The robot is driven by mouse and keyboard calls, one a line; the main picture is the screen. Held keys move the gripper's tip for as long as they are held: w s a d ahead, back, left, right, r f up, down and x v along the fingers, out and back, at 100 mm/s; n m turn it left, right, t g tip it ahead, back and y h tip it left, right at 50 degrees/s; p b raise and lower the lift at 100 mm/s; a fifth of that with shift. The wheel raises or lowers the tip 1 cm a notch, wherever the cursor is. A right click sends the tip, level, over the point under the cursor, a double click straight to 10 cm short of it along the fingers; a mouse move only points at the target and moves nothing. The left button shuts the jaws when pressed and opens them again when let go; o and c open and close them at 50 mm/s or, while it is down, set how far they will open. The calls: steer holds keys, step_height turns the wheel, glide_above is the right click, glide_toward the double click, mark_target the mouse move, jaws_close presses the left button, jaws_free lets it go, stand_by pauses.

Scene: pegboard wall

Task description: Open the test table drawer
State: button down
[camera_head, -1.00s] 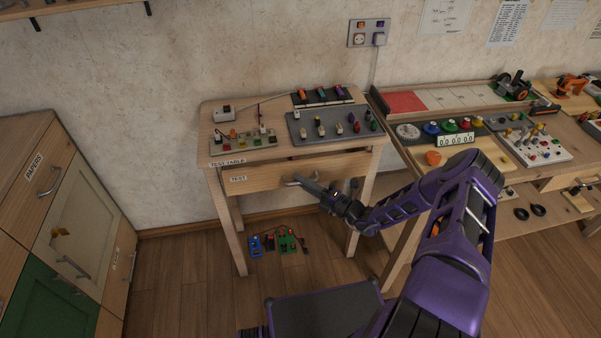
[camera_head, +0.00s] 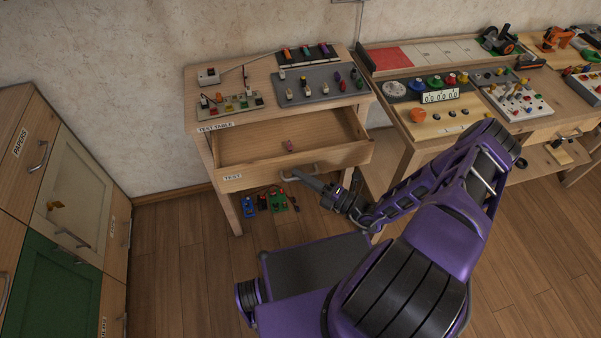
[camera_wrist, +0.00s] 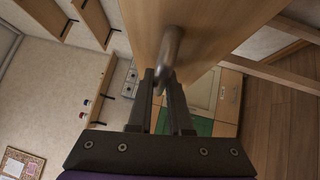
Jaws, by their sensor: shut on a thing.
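The test table (camera_head: 196,112) stands against the wall, with a "TEST TABLE" label on its front edge. Its drawer (camera_head: 262,175), labelled "TEST", is pulled out and its inside shows. My gripper (camera_head: 301,177) is shut on the handle. In the wrist view its two fingers (camera_wrist: 160,82) close around the near part of the handle.
A cabinet (camera_head: 55,190) with a green door stands at the left. A second workbench (camera_head: 400,151) with panels and tools adjoins at the right. Several small coloured items (camera_head: 272,201) lie under the test table. Floor in front is clear left of my base.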

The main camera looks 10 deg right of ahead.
steer(key=shift+d, duration=0.1)
steer(key=c, duration=0.8)
jaws_free()
steer(key=shift+c, duration=0.2)
steer(key=b+v, duration=0.1)
steer(key=v, duration=1.6)
steer(key=shift+d+b, duration=0.2)
steer(key=shift+b, duration=0.15)
steer(key=shift+s, duration=0.1)
